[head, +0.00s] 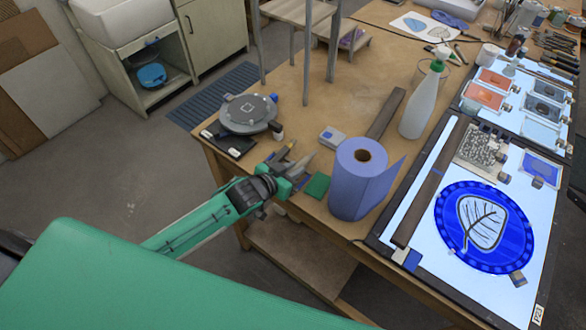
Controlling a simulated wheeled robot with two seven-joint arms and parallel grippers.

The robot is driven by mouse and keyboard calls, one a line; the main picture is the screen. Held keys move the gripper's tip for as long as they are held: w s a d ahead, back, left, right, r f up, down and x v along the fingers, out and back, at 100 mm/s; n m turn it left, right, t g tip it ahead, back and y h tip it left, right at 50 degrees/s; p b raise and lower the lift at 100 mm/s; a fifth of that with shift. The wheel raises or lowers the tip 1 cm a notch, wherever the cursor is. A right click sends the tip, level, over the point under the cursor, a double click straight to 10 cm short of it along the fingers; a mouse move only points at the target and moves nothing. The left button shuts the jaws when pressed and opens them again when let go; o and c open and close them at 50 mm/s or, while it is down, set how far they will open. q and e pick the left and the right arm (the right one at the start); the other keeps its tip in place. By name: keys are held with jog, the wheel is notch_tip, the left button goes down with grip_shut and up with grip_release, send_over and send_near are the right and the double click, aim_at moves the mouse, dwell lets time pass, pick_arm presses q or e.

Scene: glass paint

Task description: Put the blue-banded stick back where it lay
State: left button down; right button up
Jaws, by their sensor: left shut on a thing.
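My left gripper (298,167) is at the near left edge of the wooden workbench, just left of a blue paper roll. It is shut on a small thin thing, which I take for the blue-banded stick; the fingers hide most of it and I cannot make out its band. A small yellowish tip (282,153) shows beside the fingers; I cannot tell whether it belongs to the held thing. My right gripper is not in view.
The blue roll (352,195) stands close right of the gripper, with a green pad (317,186) between. A turntable (248,113) is behind left. A white bottle (422,103) and a dark wooden bar (430,185) on the light table (400,275) are farther right.

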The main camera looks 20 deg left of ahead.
pick_arm(q)
jog(key=shift+f, duration=0.3)
dwell(0.5)
jog(key=c, duration=1.2)
grip_release()
jog(key=shift+s+a, duration=0.15)
jog(key=shift+s, duration=0.25)
jog(key=b+v, duration=0.4)
jog(key=v, duration=0.9)
jog(key=shift+r, duration=0.25)
jog(key=shift+w, duration=0.1)
